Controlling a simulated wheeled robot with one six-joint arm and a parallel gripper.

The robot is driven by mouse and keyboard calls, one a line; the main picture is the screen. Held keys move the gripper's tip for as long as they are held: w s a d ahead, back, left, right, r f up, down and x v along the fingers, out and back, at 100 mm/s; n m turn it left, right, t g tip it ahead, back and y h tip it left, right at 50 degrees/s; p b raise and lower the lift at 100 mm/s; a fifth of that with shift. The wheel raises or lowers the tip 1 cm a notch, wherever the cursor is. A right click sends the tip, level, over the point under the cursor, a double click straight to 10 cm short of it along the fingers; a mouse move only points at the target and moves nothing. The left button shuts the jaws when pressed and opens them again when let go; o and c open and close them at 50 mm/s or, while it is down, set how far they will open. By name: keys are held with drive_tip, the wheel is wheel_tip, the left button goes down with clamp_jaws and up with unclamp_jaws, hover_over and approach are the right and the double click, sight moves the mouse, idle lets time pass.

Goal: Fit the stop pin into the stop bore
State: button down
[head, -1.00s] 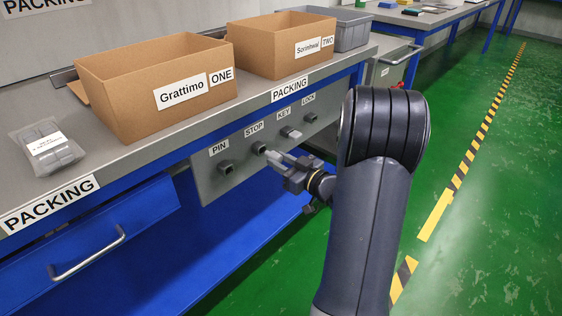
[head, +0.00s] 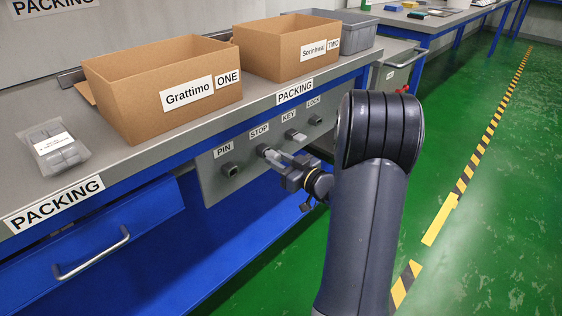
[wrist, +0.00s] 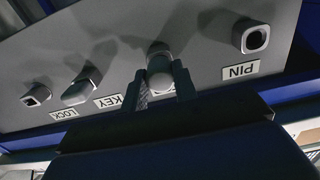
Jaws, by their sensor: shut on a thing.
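The stop pin (wrist: 160,73) is a light grey, round-ended piece gripped between the two fingers of my gripper (wrist: 162,84) in the wrist view. The stop bore's collar (wrist: 158,47) is directly behind the pin there. In the head view my gripper (head: 276,157) reaches to the bore collar (head: 262,150) under the STOP label. The pin lies in line with the collar and seems to meet it. Its far end and the bore's mouth are hidden, so I cannot tell how deep it sits.
The grey panel (head: 210,187) also carries an open square PIN socket (head: 229,169), a KEY fitting (head: 294,134) and a LOCK socket (head: 316,120). The bench above holds two cardboard boxes (head: 165,105) (head: 290,55) and a clear pack (head: 54,147). Green floor lies to the right.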

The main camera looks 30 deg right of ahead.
drive_tip(key=shift+w+a, duration=0.15)
drive_tip(key=shift+w, duration=0.3)
drive_tip(key=c, duration=1)
unclamp_jaws()
drive_tip(key=shift+c, duration=0.2)
drive_tip(key=shift+s, duration=0.1)
drive_tip(key=p+v, duration=0.2)
drive_tip(key=v, duration=0.8)
drive_tip(key=shift+s+p, duration=0.3)
drive_tip(key=shift+r, duration=0.1)
